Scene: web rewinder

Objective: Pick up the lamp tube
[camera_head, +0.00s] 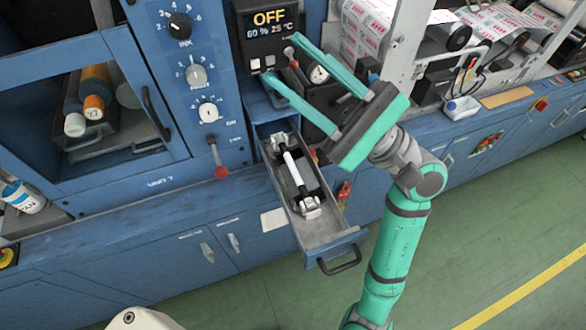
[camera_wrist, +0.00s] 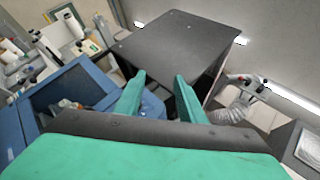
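The lamp tube (camera_head: 293,167) is a white tube between two pale end fittings. It lies in the open drawer (camera_head: 318,236) that juts from the blue machine, below the OFF display. My gripper (camera_head: 281,61) is green with two long fingers spread apart, empty, and above and behind the drawer near the display. The wrist view also shows my gripper (camera_wrist: 160,82), with its fingers apart and nothing between them. The lamp tube does not show in the wrist view.
A red-knobbed lever (camera_head: 220,171) and dials are left of the drawer. A glass-fronted compartment (camera_head: 95,112) is farther left. Printed web rolls (camera_head: 455,37) stand at upper right. Green floor (camera_head: 480,240) lies clear in front.

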